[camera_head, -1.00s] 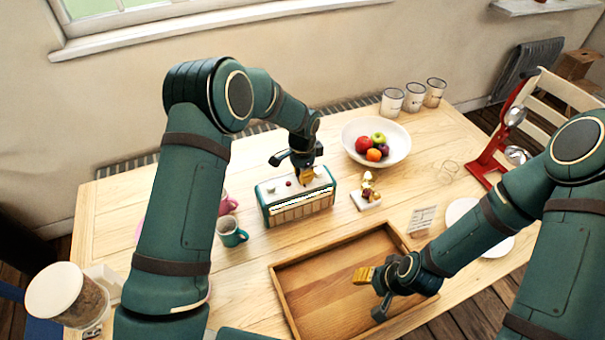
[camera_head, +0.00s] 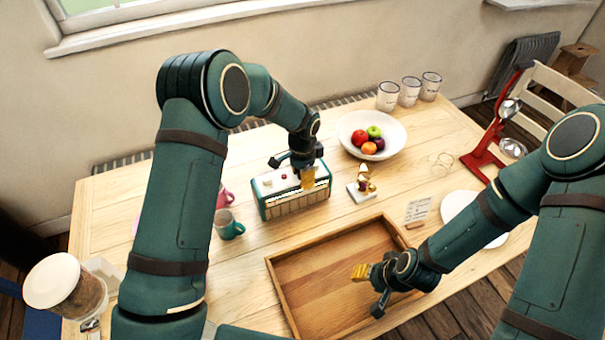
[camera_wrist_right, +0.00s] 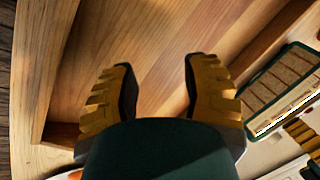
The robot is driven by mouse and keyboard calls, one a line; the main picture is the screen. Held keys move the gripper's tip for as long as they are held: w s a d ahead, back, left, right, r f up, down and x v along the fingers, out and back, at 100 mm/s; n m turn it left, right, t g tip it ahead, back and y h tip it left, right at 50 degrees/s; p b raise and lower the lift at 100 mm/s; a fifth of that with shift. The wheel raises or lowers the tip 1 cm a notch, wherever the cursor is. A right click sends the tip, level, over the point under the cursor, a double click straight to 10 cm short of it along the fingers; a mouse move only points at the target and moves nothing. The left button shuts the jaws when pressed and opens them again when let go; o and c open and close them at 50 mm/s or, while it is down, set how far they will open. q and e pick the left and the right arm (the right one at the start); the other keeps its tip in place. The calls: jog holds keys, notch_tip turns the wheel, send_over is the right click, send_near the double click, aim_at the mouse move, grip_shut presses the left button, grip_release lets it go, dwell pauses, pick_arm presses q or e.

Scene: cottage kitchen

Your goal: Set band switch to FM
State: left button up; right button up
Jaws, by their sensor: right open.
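A teal and cream radio (camera_head: 293,203) stands on the table behind the tray, with a slatted front and a pale top carrying a small red knob (camera_head: 284,177) and a white one. The band switch and its setting are too small to make out. My left gripper (camera_head: 308,179) points down at the radio's right end, its yellow fingertips overlapping the top front edge; contact and finger gap cannot be told. My right gripper (camera_head: 366,273) is open and empty over the tray; its parted fingers show in the right wrist view (camera_wrist_right: 160,72), with the radio (camera_wrist_right: 284,88) at right.
A wooden tray (camera_head: 292,312) lies in front of the radio. A teal mug (camera_head: 229,229) and a pink mug stand close to its left. A small block with figurines (camera_head: 361,192) and a fruit bowl (camera_head: 349,131) are to its right. White cups stand at the back.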

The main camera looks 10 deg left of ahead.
pick_arm(q)
jog(key=shift+r, duration=0.15)
notch_tip(320, 180, up, 12)
dwell(0.6)
dwell(0.3)
